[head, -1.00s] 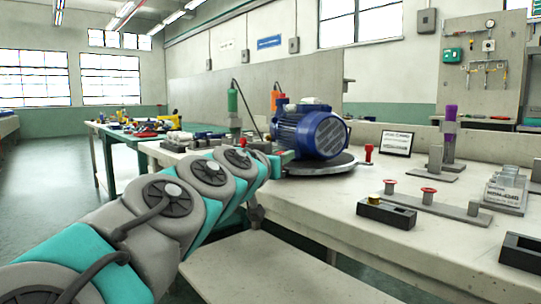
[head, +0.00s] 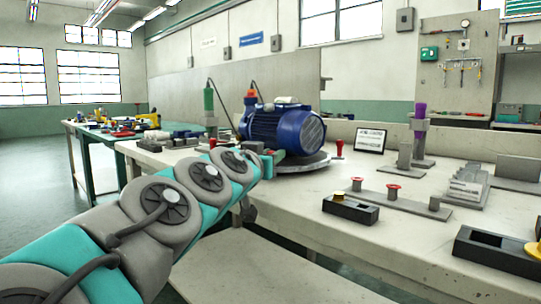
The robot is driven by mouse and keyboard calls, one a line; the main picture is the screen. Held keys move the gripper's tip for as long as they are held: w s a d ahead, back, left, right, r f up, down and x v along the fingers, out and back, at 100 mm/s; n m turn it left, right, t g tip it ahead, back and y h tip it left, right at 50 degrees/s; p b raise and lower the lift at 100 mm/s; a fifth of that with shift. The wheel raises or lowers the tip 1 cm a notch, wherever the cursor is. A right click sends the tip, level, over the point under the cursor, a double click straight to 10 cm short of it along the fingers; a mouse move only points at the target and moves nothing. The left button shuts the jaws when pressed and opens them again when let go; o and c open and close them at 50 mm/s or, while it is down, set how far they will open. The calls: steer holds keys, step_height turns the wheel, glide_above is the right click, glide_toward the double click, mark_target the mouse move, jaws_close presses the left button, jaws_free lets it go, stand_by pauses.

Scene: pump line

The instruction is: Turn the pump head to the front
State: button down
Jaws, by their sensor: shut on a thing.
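The blue pump motor (head: 290,127) lies on a round grey turntable (head: 305,165) on the bench. Its ribbed end cover faces right and toward me; the pump head end is at the far left, mostly hidden behind the motor body. My gripper (head: 270,160) is at the turntable's left edge, partly covered by my own arm. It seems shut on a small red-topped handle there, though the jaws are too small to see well. A second red handle (head: 339,148) stands upright at the turntable's right side.
A framed sign (head: 370,138) stands right of the turntable. Black blocks (head: 350,209), a rail with red knobs (head: 393,191) and a card holder (head: 465,188) occupy the bench's right part.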

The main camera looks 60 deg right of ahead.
steer(key=c, duration=0.7)
jaws_free()
